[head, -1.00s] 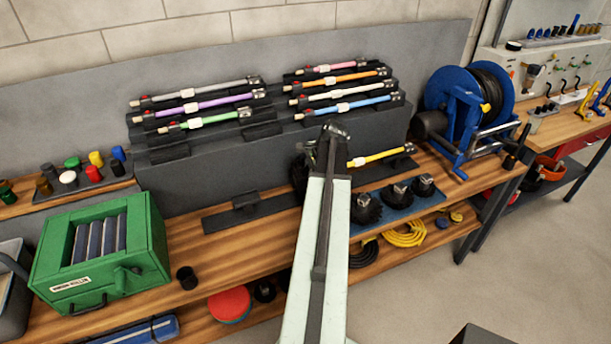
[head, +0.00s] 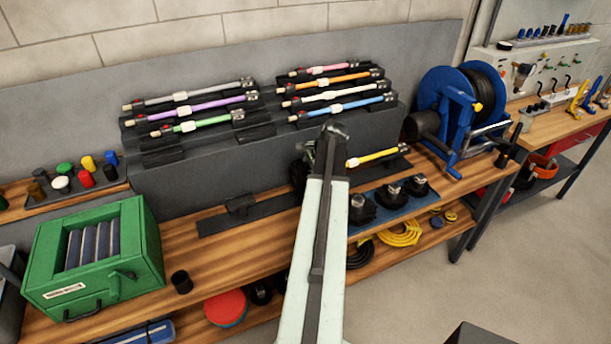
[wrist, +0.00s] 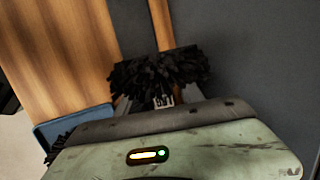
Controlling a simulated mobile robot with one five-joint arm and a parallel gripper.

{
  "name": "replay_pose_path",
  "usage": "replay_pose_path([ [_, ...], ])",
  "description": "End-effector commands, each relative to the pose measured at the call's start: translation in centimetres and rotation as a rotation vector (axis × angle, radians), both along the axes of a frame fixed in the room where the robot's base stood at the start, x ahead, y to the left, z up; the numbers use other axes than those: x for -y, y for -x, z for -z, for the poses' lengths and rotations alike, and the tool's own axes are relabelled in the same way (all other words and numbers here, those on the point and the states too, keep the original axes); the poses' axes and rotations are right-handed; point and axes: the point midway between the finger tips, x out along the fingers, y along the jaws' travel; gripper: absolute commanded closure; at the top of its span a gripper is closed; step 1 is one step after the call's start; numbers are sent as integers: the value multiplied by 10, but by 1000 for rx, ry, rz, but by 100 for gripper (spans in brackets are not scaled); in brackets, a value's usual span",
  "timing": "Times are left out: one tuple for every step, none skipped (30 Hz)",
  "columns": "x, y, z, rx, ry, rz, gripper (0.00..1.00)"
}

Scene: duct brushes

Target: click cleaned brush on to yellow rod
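The yellow rod (head: 372,157) lies on a low dark holder at the right of the rack, its left end hidden behind my arm. My gripper (head: 307,163) is at the arm's far end, left of the rod and partly hidden. A black bristly brush (head: 297,174) shows beside it. In the wrist view this brush (wrist: 150,74) sits between the fingers of my gripper (wrist: 160,102), which appear shut on its metal fitting. Several dark brushes (head: 390,193) stand on a blue mat (head: 402,208) to the right of my arm.
Other coloured rods, such as the blue one (head: 345,108), rest on the grey stepped rack (head: 200,180) behind. A blue hose reel (head: 437,105) stands right. A green roller box (head: 145,245) and a small black cup (head: 181,282) stand left.

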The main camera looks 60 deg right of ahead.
Motion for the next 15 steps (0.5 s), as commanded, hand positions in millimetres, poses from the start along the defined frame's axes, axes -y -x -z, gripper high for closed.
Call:
replay_pose_path([
  [0,0,0,0,0,0,46],
  [0,0,0,0,0,0,46],
  [0,0,0,0,0,0,46],
  [0,0,0,0,0,0,46],
  [0,0,0,0,0,0,46],
  [0,0,0,0,0,0,46],
  [0,0,0,0,0,0,46],
  [0,0,0,-1,1,0,46],
  [0,0,0,-1,1,0,46],
  [0,0,-1,-1,1,0,46],
  [0,1,-2,0,0,1,46],
  [0,2,-4,0,0,1,46],
  [0,2,-7,0,0,1,46],
  [0,3,-10,0,0,1,46],
  [-1,5,-15,0,0,1,46],
])
